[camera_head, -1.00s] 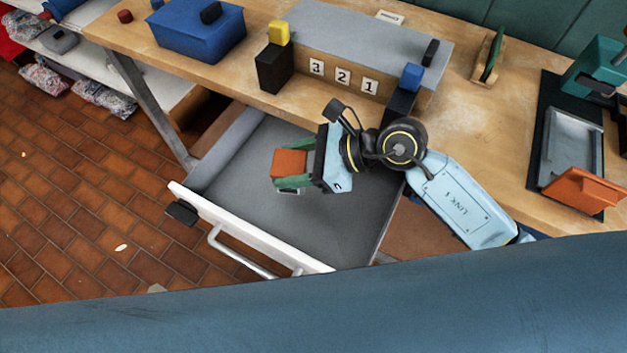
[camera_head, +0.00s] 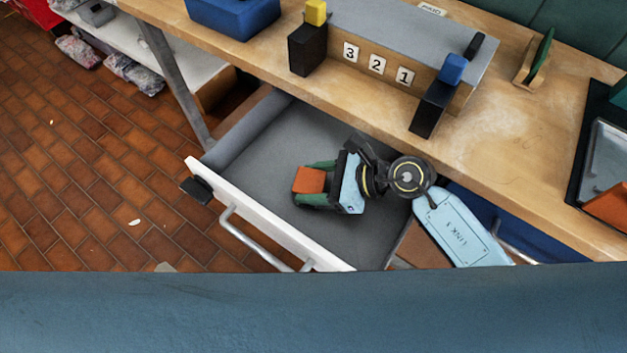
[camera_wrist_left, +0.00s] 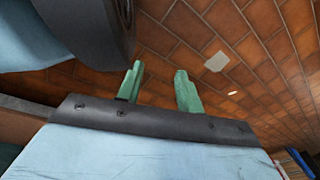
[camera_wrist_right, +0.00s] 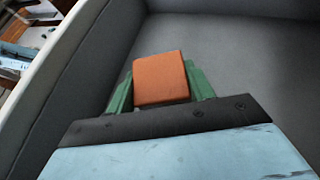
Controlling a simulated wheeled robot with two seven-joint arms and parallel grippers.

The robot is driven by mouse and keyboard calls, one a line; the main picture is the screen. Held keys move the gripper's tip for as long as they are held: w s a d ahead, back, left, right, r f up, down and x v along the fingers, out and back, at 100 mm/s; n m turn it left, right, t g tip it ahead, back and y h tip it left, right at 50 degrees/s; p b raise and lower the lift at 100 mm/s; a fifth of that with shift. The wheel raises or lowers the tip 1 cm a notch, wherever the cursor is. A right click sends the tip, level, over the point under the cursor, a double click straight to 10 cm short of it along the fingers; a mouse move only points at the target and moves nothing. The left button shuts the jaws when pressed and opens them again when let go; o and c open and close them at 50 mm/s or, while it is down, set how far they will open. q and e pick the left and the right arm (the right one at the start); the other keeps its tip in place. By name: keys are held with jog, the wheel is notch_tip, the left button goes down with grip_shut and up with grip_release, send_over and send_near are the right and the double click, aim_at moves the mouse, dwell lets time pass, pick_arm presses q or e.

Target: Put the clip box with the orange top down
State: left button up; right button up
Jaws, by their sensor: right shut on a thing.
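The clip box with the orange top (camera_head: 309,180) is between the green fingers of my right gripper (camera_head: 316,183), inside the open drawer (camera_head: 265,145). In the right wrist view, the orange top (camera_wrist_right: 160,78) shows between both fingers, with the grey drawer floor behind it. The box's lower part is hidden, so I cannot tell whether it touches the floor. My left gripper (camera_wrist_left: 160,88) shows only in the left wrist view, its green fingers apart with nothing between them, over the brick floor.
The drawer's white front (camera_head: 265,220) and grey side walls surround my right gripper. Free grey floor lies around the box. The wooden bench (camera_head: 385,115) above carries a grey block (camera_head: 400,35) with number cards, black-and-yellow and black-and-blue clip boxes, and a blue box (camera_head: 235,15).

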aim_at(319, 182)
jog(key=o, duration=0.6)
jog(key=shift+f, duration=0.1)
jog(key=o, duration=0.4)
pick_arm(q)
jog(key=shift+w, duration=0.25)
pick_arm(e)
jog(key=shift+o, duration=0.2)
pick_arm(q)
jog(key=shift+r, duration=0.15)
pick_arm(e)
jog(key=shift+d+r, duration=0.2)
jog(key=shift+r, duration=0.05)
jog(key=p+v, duration=0.1)
jog(key=v, duration=0.4)
jog(key=shift+s+d+r, duration=0.1)
jog(key=shift+d+r, duration=0.05)
jog(key=shift+d, duration=0.2)
pick_arm(q)
jog(key=shift+s+a+f, duration=0.15)
jog(key=shift+s+f, duration=0.1)
jog(key=shift+s, duration=0.65)
jog(key=shift+s+a+f, duration=0.1)
jog(key=shift+s+f, duration=0.1)
jog(key=shift+s, duration=0.65)
pick_arm(e)
jog(key=shift+s+d+r, duration=0.15)
jog(key=shift+d+r, duration=0.15)
jog(key=shift+d, duration=0.2)
